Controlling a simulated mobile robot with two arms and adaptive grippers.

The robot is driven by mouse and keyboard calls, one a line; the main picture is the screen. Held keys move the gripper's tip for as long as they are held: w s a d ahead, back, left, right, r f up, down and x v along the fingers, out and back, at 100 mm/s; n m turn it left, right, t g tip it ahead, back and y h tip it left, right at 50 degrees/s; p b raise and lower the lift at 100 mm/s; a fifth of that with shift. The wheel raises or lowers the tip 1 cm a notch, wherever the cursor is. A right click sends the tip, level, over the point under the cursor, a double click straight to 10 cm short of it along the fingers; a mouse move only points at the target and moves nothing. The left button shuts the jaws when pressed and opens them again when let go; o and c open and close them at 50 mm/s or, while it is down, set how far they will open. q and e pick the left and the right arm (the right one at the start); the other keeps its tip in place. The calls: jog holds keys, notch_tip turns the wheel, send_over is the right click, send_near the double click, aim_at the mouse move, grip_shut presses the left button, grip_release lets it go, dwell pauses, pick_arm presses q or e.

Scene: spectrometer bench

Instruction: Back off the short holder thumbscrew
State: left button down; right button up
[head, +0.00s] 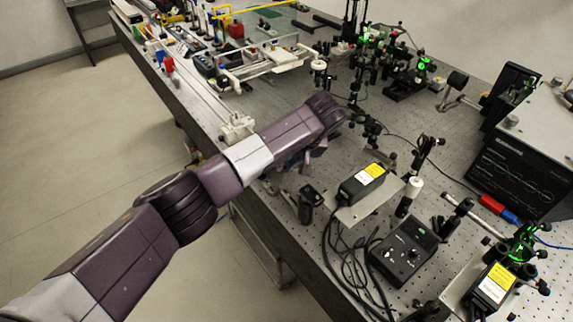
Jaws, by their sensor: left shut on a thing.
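My left arm reaches in from the left over the near edge of the optical bench. My left gripper (306,160) points down below the wrist, partly hidden by my forearm. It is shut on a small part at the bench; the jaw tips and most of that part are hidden. The short holder and its thumbscrew cannot be made out clearly behind the gripper. A short black post holder (308,204) stands just in front of the gripper, and another black post mount (371,130) stands to its right. My right gripper is not in view.
The perforated optical bench (300,258) is crowded. A black box with a yellow label (362,182), cables (340,245) and a black controller (404,250) lie near the front. A dark-screened instrument (520,170) stands at the right. Floor is free at the left.

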pick_arm(q)
jog(key=shift+a+f+h+b, duration=0.15)
jog(key=shift+a+h+b, duration=0.2)
jog(key=shift+h+b, duration=0.8)
jog(key=h+b, duration=0.1)
jog(key=b, duration=0.3)
jog(key=n+h+b, duration=0.1)
jog(key=h+b, duration=0.1)
jog(key=b, duration=0.1)
jog(key=shift+a+f+t+b, duration=0.1)
jog(key=shift+a+t+b, duration=0.25)
jog(key=shift+a+t, duration=0.05)
jog(key=shift+s+r+h+b, duration=0.1)
jog(key=shift+r+h+b, duration=0.1)
jog(key=shift+h+b, duration=0.45)
jog(key=shift+r, duration=0.1)
jog(key=c, duration=2)
grip_release()
jog(key=shift+o, duration=0.2)
jog(key=v, duration=1.2)
jog(key=shift+s, duration=0.15)
